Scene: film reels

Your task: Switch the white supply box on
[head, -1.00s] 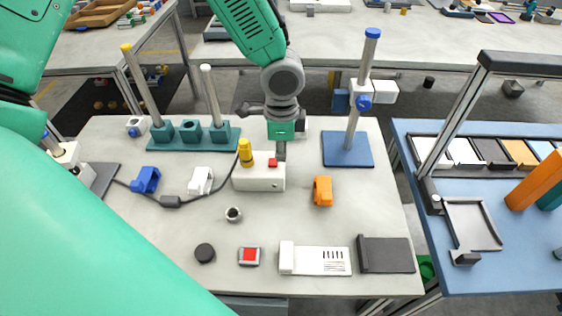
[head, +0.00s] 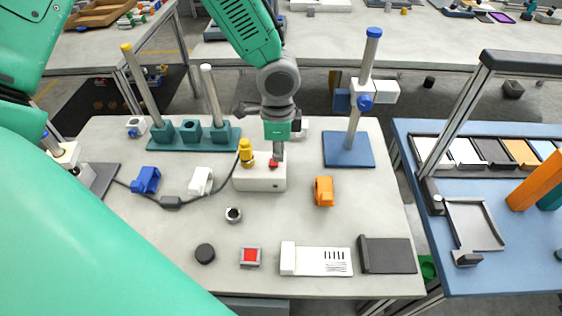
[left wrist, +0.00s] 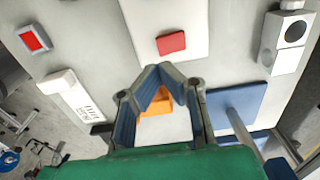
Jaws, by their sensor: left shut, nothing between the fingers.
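The white supply box (head: 258,184) lies near the middle of the table, with a red switch (head: 273,165) on its top and a yellow plug-like part (head: 246,153) at its left end. The box (left wrist: 140,22) and red switch (left wrist: 172,43) also show in the left wrist view. My left gripper (head: 277,159) is shut and empty, pointing down right at the switch and partly covering it in the head view. In the left wrist view its fingertips (left wrist: 161,72) appear just short of the switch. I cannot tell whether they touch it. My right gripper is not in view.
An orange clamp (head: 324,191) lies right of the box; a white clamp (head: 200,181) and blue clamp (head: 146,180) lie left. A blue-based post stand (head: 348,150) and a teal rack (head: 165,144) stand behind. A black cable (head: 190,200) runs left from the box.

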